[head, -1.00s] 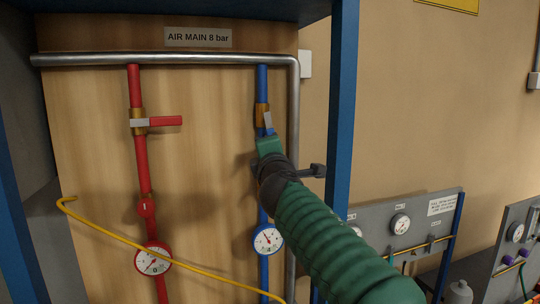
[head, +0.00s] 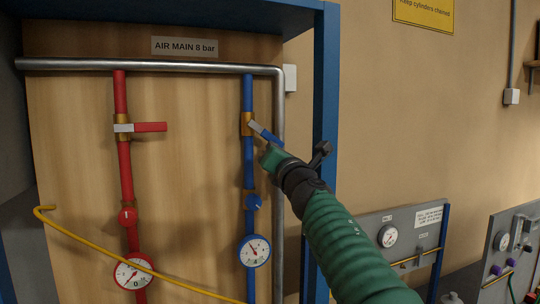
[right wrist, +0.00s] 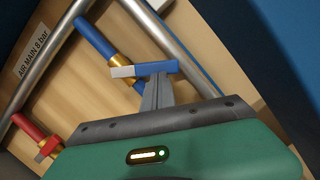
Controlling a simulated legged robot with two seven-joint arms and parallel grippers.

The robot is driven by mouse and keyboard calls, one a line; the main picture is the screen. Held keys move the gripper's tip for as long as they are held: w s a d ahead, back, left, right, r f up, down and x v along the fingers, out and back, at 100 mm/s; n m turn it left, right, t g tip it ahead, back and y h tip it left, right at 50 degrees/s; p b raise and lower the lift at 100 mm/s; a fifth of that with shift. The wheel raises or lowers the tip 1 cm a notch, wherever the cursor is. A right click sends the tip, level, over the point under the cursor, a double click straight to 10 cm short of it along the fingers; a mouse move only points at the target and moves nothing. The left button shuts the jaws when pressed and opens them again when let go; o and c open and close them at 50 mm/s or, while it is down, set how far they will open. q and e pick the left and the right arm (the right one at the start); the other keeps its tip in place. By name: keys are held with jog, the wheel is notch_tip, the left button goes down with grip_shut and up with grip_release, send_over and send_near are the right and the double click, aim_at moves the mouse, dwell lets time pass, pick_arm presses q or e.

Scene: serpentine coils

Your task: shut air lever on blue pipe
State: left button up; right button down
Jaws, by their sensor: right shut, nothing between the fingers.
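The blue pipe (head: 249,95) runs down the panel from the steel main and has a brass valve (head: 247,123). Its lever (head: 264,132), grey at the pivot and blue along the handle, slants down to the right, away from the pipe. In the right wrist view the lever's blue handle (right wrist: 158,68) lies across the tips of my right gripper (right wrist: 157,85). The fingers are together with nothing between them and seem to touch the handle's underside. In the head view my right gripper (head: 270,154) is just below the handle's end. My left gripper is not in view.
A red pipe (head: 122,95) with a horizontal red lever (head: 150,127) stands to the left. A yellow hose (head: 105,236) crosses low in front. A steel pipe (head: 279,180) runs down just right of the blue pipe, beside the blue frame post (head: 325,90).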

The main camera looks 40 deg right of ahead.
jog(key=shift+d+r+n+y, duration=0.3)
jog(key=shift+d+n, duration=0.15)
jog(key=shift+n, duration=0.65)
